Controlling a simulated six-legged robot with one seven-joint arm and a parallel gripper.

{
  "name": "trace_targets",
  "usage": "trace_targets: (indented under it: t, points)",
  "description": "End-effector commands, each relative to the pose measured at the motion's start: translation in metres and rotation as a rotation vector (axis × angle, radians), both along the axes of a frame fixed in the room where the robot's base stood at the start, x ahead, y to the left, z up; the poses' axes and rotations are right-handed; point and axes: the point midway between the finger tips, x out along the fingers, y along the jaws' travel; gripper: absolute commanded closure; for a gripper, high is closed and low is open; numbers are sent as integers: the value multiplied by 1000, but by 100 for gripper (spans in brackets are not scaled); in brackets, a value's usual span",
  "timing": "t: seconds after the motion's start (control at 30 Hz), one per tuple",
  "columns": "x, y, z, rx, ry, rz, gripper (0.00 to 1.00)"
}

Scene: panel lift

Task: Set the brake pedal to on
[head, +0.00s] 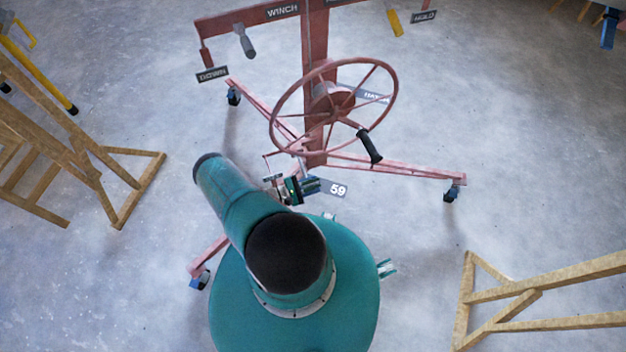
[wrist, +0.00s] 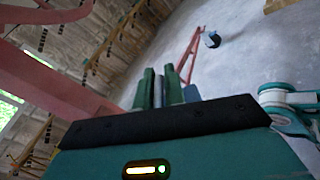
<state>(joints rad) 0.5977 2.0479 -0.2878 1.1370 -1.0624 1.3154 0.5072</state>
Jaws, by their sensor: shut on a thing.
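The red panel lift's post (head: 316,45) stands on a base with spread legs. My gripper (head: 308,186) is low in front of the post's foot, partly hidden by my teal arm. In the wrist view its green fingers (wrist: 160,90) are shut on a narrow greyish piece, which appears to be the brake pedal (wrist: 158,92). Most of the pedal is hidden by the fingers, so I cannot tell its setting.
The large handwheel (head: 333,105) with a black handle (head: 369,146) is above my gripper. A winch crank (head: 243,40) and a yellow lever (head: 394,22) are higher up. Wooden trestles (head: 140,190) stand left and right (head: 540,292).

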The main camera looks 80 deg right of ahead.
Motion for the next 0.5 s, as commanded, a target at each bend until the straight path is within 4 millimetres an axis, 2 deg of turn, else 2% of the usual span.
trace_targets:
  t: [0.03, 0.5]
  points:
    - [6, 0, -3, -10, -16, 3, 100]
    - [7, -1, -5, -27, -28, 3, 100]
